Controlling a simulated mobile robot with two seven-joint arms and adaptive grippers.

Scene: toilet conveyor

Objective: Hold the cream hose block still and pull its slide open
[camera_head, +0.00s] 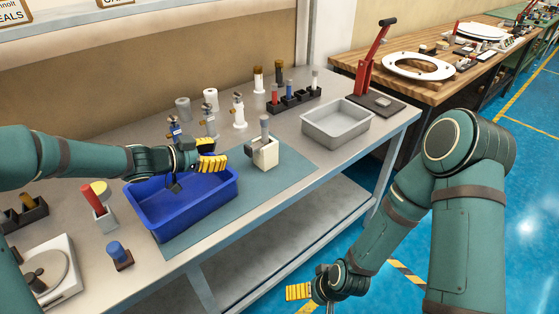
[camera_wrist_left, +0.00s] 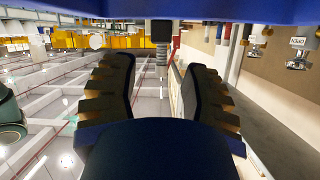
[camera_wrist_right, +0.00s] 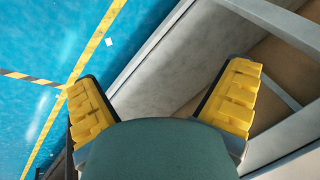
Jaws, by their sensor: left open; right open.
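The cream hose block (camera_head: 264,155) stands upright on the blue-grey mat, right of the blue bin. A grey upright piece (camera_head: 264,128), seemingly its slide, sticks up from its top. My left gripper (camera_head: 212,156) is open above the back right part of the bin, left of the block and apart from it. In the left wrist view its two fingers (camera_wrist_left: 160,95) stand apart, with nothing clearly held. My right gripper (camera_head: 300,292) is low in front of the table, far from the block. In the right wrist view its yellow fingers (camera_wrist_right: 165,105) are open and empty.
The blue bin (camera_head: 150,212) lies under my left gripper. Several valve-like fittings (camera_head: 239,112) stand behind the block. A grey tray (camera_head: 337,137) and a red lever press (camera_head: 372,62) are to the right. The mat (camera_head: 285,178) is clear right of the block.

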